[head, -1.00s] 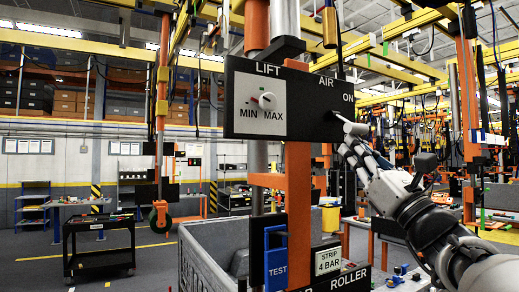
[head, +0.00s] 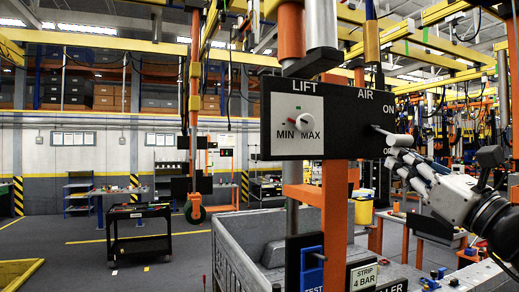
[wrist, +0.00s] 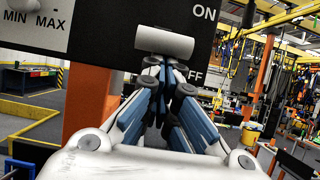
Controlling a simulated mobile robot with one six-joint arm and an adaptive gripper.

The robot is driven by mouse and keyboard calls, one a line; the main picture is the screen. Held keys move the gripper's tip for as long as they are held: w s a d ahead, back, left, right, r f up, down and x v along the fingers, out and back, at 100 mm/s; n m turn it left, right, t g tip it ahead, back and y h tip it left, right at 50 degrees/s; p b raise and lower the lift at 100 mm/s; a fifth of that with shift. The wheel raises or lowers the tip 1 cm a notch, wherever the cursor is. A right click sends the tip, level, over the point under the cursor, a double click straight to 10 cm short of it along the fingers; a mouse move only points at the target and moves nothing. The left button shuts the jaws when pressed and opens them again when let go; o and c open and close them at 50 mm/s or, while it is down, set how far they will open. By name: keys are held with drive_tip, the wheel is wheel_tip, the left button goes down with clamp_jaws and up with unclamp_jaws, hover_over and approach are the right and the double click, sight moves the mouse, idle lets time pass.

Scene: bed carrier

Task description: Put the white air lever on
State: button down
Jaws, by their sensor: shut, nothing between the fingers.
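The white air lever (head: 399,141) sticks out from the right part of the black panel (head: 345,122) on a dark stem. In the wrist view the lever (wrist: 165,41) is a white cylinder between the ON label above and the partly covered OFF label below. My gripper (head: 392,160) is shut and empty, just below the lever. In the wrist view my fingertips (wrist: 164,62) sit right under the cylinder; I cannot tell whether they touch it.
A LIFT dial (head: 297,120) marked MIN and MAX is on the panel's left. An orange post (head: 334,215) stands below the panel, beside a grey bin (head: 235,255). A black cart (head: 139,232) stands on open floor at left.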

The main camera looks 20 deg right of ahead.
sight(406, 143)
drive_tip(key=r+g+p, duration=0.1)
drive_tip(key=p, duration=0.1)
drive_tip(key=s+r+g+p, duration=0.1)
drive_tip(key=p, duration=0.2)
drive_tip(key=r+p, duration=0.1)
drive_tip(key=p, duration=0.1)
drive_tip(key=shift+s+r+g+p, duration=0.15)
drive_tip(key=shift+s+g+p, duration=0.1)
drive_tip(key=shift+g+p, duration=0.15)
drive_tip(key=g+p, duration=0.1)
drive_tip(key=p, duration=0.2)
drive_tip(key=r+g+p, duration=0.1)
drive_tip(key=g+p, duration=0.1)
drive_tip(key=p, duration=0.2)
drive_tip(key=shift+s+d+r, duration=0.1)
drive_tip(key=shift+s+r, duration=0.15)
drive_tip(key=shift+s, duration=0.1)
drive_tip(key=shift+r+p, duration=0.15)
drive_tip(key=shift+p, duration=0.35)
drive_tip(key=shift+s+r+p, duration=0.1)
drive_tip(key=shift+p, duration=0.3)
